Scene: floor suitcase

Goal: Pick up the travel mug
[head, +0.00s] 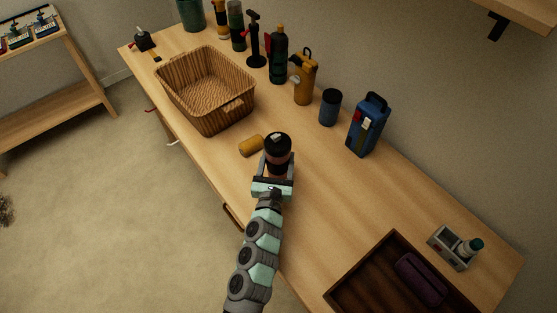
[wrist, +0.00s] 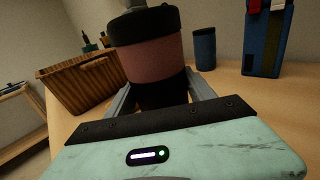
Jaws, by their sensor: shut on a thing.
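The travel mug (head: 277,152) has a black lid and a dull reddish-brown body. It stands upright near the front edge of the wooden counter, right of the wicker basket. In the wrist view the mug (wrist: 150,50) fills the upper middle, with a dark lower part between my fingers. My gripper (head: 276,172) is shut on the mug, with one finger on each side, low on its body. The mug's base is hidden behind my gripper, so I cannot tell whether it touches the counter.
A yellow cylinder (head: 251,146) lies just left of the mug. The wicker basket (head: 225,117) is behind it. A blue canister (head: 330,107), a blue lantern-like item (head: 368,127) and several bottles line the back. A dark wooden tray (head: 345,290) is front right. Counter right of the mug is clear.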

